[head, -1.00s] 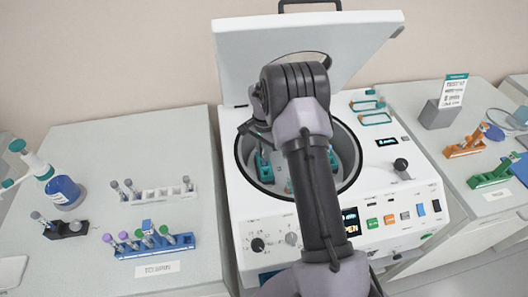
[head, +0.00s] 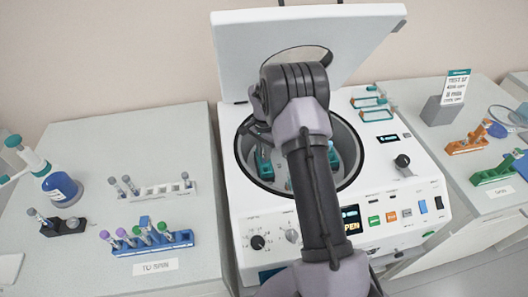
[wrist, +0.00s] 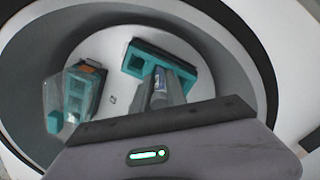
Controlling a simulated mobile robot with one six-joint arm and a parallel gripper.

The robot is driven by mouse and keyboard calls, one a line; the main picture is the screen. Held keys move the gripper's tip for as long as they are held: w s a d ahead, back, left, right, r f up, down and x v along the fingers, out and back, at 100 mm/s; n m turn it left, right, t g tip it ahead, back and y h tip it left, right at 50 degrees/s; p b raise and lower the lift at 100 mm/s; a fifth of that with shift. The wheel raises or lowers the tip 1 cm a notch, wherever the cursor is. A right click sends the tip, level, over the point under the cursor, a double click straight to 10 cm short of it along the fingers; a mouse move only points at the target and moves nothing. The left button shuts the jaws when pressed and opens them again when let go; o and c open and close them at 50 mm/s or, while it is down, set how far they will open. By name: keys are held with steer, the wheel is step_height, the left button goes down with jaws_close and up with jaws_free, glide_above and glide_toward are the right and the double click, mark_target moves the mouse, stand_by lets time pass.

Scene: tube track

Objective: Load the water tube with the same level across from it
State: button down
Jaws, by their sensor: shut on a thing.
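The centrifuge (head: 300,218) stands with its lid raised and its bowl open. My gripper (wrist: 158,92) is inside the bowl, shut on a tube (wrist: 158,84) of which only a small part shows between the fingers. The tube is at the teal bucket (wrist: 135,58) in the upper middle of the wrist view; I cannot tell how deep it sits. A second teal bucket (wrist: 80,90) at the left has an orange-brown spot at its top. In the head view my arm hides most of the bowl, and a teal bucket (head: 263,165) shows at its left. Liquid levels cannot be read.
On the left bench, a blue rack (head: 150,250) holds several capped tubes, and a white rack (head: 162,192) holds a few grey-capped ones. A dark holder (head: 62,228) has one tube. Orange (head: 467,145) and green (head: 494,172) racks are on the right. The raised lid (head: 230,60) stands behind my arm.

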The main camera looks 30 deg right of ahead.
steer(key=shift+f+b, duration=0.5)
steer(key=shift+f, duration=0.2)
steer(key=c, duration=1.3)
jaws_free()
steer(key=shift+o, duration=0.2)
steer(key=shift+r, duration=0.1)
step_height(320, 180, up, 12)
steer(key=p, duration=0.3)
steer(key=shift+p, duration=0.3)
